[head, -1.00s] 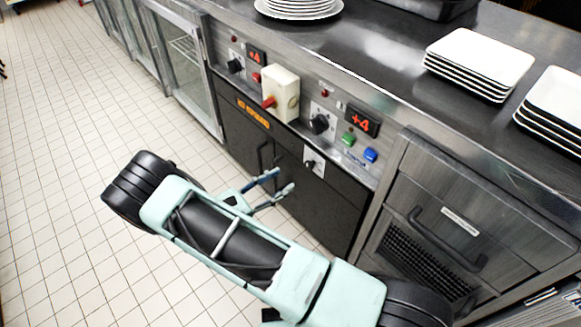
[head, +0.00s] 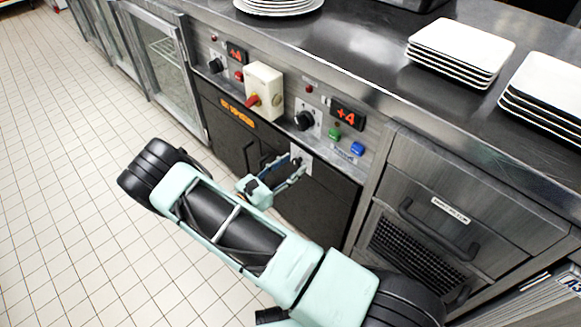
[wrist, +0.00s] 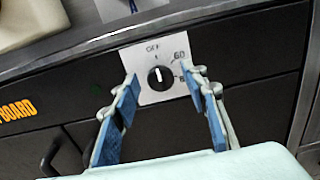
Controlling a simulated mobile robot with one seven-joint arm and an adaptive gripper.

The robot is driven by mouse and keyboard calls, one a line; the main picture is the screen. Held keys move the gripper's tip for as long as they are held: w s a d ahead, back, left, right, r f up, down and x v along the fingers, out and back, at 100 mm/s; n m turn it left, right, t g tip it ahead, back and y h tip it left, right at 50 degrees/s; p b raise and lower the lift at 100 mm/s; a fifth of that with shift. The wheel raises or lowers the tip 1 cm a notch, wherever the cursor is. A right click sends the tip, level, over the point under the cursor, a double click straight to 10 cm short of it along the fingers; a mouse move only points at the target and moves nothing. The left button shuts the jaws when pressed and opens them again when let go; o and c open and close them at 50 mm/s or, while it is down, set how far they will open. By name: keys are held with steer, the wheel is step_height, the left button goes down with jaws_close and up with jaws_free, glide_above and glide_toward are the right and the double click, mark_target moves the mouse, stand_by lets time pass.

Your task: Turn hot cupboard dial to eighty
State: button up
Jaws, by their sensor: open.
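The hot cupboard dial (wrist: 160,77) is a small black knob on a white plate (wrist: 150,55) on the dark cupboard front. In the wrist view its white mark points up, near OFF; 60 is printed to its upper right, and a partly hidden figure starting with 8 lies below that. My gripper (wrist: 160,84) is open, with a blue-padded finger on each side of the dial. I cannot tell whether they touch it. In the head view my gripper (head: 298,166) is at the plate (head: 304,152) and hides most of the dial.
Above are a larger black knob (head: 305,120), a red display (head: 347,117), green and blue buttons (head: 357,148), and a cream switch box (head: 264,92). An orange label (head: 238,113) and cupboard handles are left of the dial. Stacked plates (head: 462,50) stand on the counter.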

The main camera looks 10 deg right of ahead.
jaws_close()
stand_by(0.3)
steer(key=m+b, duration=0.1)
steer(key=m, duration=0.4)
steer(key=shift+f+m, duration=0.1)
steer(key=shift+m, duration=0.2)
steer(key=m+b, duration=0.1)
steer(key=m, duration=0.4)
steer(key=shift+s, duration=0.1)
steer(key=m, duration=0.6)
steer(key=shift+f+m+b, duration=0.15)
steer(key=shift+m+b, duration=0.2)
steer(key=shift+m, duration=0.05)
steer(key=m, duration=0.6)
steer(key=shift+b, duration=0.3)
steer(key=shift+m, duration=0.4)
